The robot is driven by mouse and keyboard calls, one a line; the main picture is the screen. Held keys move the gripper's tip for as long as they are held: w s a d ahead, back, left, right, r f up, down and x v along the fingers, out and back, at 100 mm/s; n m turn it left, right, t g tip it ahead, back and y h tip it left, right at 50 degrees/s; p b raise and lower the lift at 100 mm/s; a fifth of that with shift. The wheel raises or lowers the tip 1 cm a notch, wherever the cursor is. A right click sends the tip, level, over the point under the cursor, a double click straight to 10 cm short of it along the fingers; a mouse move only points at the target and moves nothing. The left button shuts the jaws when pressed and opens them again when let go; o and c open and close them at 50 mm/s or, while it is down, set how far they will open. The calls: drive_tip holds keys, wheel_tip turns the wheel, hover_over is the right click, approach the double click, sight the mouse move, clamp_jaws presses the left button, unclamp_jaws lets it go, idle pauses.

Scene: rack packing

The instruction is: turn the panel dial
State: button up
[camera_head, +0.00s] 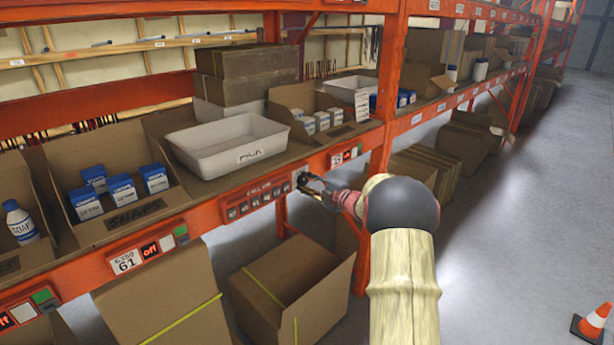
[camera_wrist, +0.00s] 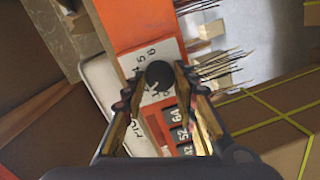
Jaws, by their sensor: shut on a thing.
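The panel dial (camera_wrist: 159,75) is a round black knob on a white plate (camera_wrist: 142,56) with printed numbers, some of them hidden by my fingers. In the wrist view my gripper (camera_wrist: 156,84) has one finger on each side of the knob and is shut on it. In the head view my gripper (camera_head: 303,181) reaches the orange shelf beam at the right end of the dark button panel (camera_head: 258,199). I cannot tell which number the dial points to.
A white tub (camera_head: 228,152) and an open box of blue-and-white cartons (camera_head: 95,218) stand on the shelf above the beam. An open cardboard box (camera_head: 290,290) sits below. The aisle floor to the right is clear, except for an orange cone (camera_head: 594,324).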

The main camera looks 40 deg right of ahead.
drive_tip(key=m+p, duration=0.3)
drive_tip(key=m+y+p, duration=0.1)
drive_tip(key=m+p, duration=0.1)
drive_tip(key=p, duration=0.1)
drive_tip(key=shift+d+r+m, duration=0.15)
drive_tip(key=shift+m, duration=0.25)
drive_tip(key=m+y+p, duration=0.1)
drive_tip(key=m+p, duration=0.3)
drive_tip(key=shift+f+m, duration=0.25)
drive_tip(key=shift+m, duration=0.05)
drive_tip(key=o, duration=1.1)
drive_tip(key=shift+d, duration=0.1)
drive_tip(key=shift+o, duration=0.3)
drive_tip(key=shift+r, duration=0.1)
drive_tip(key=s+d+r, duration=0.1)
drive_tip(key=s, duration=1)
drive_tip(key=shift+s+d, duration=0.3)
drive_tip(key=shift+s, duration=0.05)
